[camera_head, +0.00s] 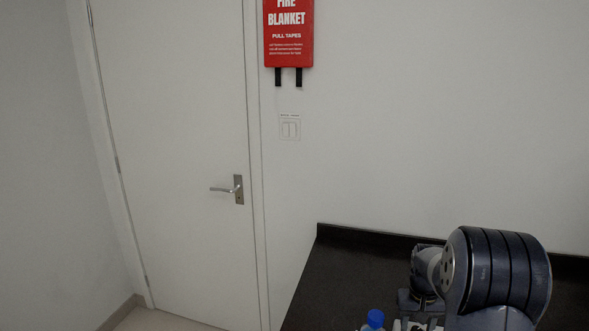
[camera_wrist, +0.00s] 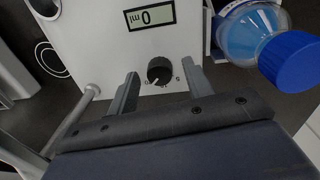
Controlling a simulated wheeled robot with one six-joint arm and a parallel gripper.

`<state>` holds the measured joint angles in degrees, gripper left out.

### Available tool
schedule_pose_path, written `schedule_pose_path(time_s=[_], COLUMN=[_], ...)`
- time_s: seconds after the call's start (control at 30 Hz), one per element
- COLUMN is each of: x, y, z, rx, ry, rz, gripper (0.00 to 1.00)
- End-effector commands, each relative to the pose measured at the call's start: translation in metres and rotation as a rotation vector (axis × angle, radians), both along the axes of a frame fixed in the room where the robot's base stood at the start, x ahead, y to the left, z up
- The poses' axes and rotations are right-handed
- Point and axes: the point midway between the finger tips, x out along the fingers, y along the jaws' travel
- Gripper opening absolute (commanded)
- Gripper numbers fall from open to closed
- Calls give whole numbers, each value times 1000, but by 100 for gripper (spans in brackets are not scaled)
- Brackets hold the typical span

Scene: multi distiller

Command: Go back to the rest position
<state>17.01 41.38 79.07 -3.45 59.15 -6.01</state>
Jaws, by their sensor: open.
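My gripper (camera_wrist: 161,68) is open in the wrist view, with one finger on each side of a black round knob (camera_wrist: 160,72). Nothing is held between the fingers. I cannot tell whether they touch the knob. The knob is on the front of a white device (camera_wrist: 88,40) with a small display (camera_wrist: 150,16) reading 0 ml. In the head view my arm is at the lower right, over the dark counter (camera_head: 335,268), and hides most of what is below it.
A bottle with a blue cap (camera_wrist: 290,62) and blue liquid stands close to the right of my gripper; its cap also shows in the head view (camera_head: 375,318). A closed white door (camera_head: 180,130) and a red fire blanket box (camera_head: 288,35) are behind.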

Motion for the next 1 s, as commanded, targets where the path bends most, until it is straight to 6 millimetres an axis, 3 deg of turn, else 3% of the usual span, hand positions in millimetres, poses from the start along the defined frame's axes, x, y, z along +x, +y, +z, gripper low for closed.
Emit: schedule_pose_path(time_s=[0.6, 1.0], x=[-1, -1], y=[0, 1], z=[1, 19], rx=[1, 1], ry=[0, 1], rz=[462, 472], gripper=[48, 48])
